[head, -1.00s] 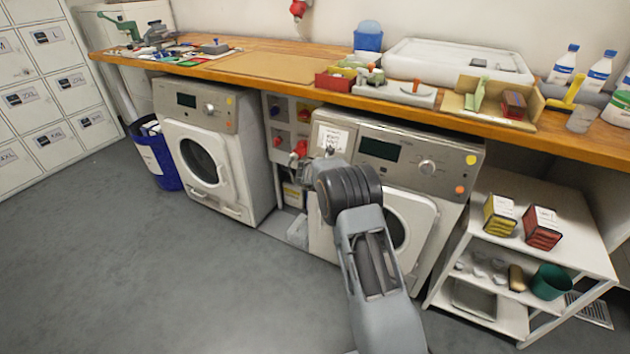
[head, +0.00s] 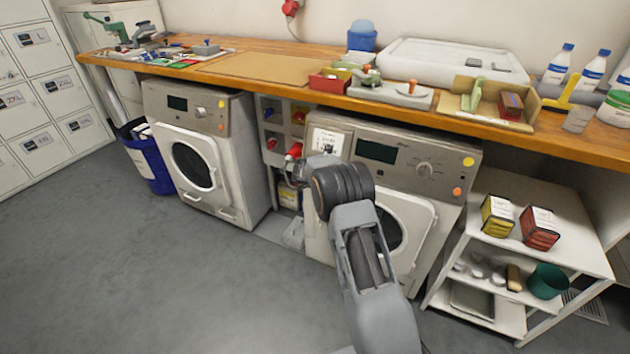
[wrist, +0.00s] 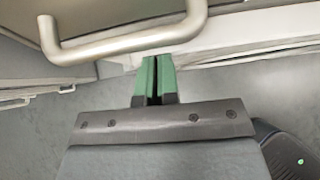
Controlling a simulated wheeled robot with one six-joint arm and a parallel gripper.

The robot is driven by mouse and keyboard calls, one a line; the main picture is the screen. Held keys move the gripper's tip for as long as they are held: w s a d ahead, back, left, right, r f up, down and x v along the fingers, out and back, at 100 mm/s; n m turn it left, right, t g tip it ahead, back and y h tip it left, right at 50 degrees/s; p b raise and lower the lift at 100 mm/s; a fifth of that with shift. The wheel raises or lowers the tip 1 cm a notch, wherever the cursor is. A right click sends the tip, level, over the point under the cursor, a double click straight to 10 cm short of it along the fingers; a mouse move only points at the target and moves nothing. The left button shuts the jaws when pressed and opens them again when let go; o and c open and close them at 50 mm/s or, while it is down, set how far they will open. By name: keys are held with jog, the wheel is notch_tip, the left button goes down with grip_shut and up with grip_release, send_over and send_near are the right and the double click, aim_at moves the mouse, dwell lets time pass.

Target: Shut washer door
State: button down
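Two white front-loading machines stand under the counter. The left machine (head: 215,128) has a round dark window in a door (head: 192,165) that looks flat against its front. The right machine (head: 450,170) has a white door (head: 413,217) with a round window, partly hidden by my arm. I cannot tell whether that door is ajar, nor which machine is the washer. My gripper's tips are hidden in the head view. In the wrist view, its green fingers (wrist: 155,80) are together with a thin dark gap, nothing visible between them. A metal bar handle (wrist: 125,42) lies just beyond them.
A wooden counter (head: 265,68) runs above the machines. A white shelf trolley (head: 560,240) with boxes stands at the right. A blue bin (head: 155,165) stands left of the left machine. The grey floor (head: 150,270) in front is clear.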

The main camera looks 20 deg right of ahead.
jog(key=s+a+r+n+y+p, duration=0.25)
jog(key=s+a+r+n, duration=0.25)
jog(key=a+n, duration=0.3)
jog(key=s+a+r+n+t+y+p, duration=0.1)
jog(key=s+a+r+n+y, duration=0.4)
jog(key=n, duration=0.6)
jog(key=s+a+r+n+y+p, duration=0.25)
jog(key=s+a+r+n, duration=0.2)
jog(key=a+n, duration=0.35)
jog(key=s+d+r+n+g+h+p, duration=0.1)
jog(key=s+d+r+n+g+p, duration=0.15)
jog(key=s+r+n+p, duration=0.55)
jog(key=s+d+r+n+g+p, duration=0.2)
jog(key=s+r+n+g, duration=0.15)
jog(key=s+n, duration=0.75)
jog(key=s+d+r+t+h+p, duration=0.2)
jog(key=s+d+r+p, duration=0.2)
jog(key=r, duration=0.7)
jog(key=s+p, duration=0.2)
jog(key=s, duration=0.1)
jog(key=shift+s+r+m, duration=0.3)
jog(key=shift+s, duration=0.05)
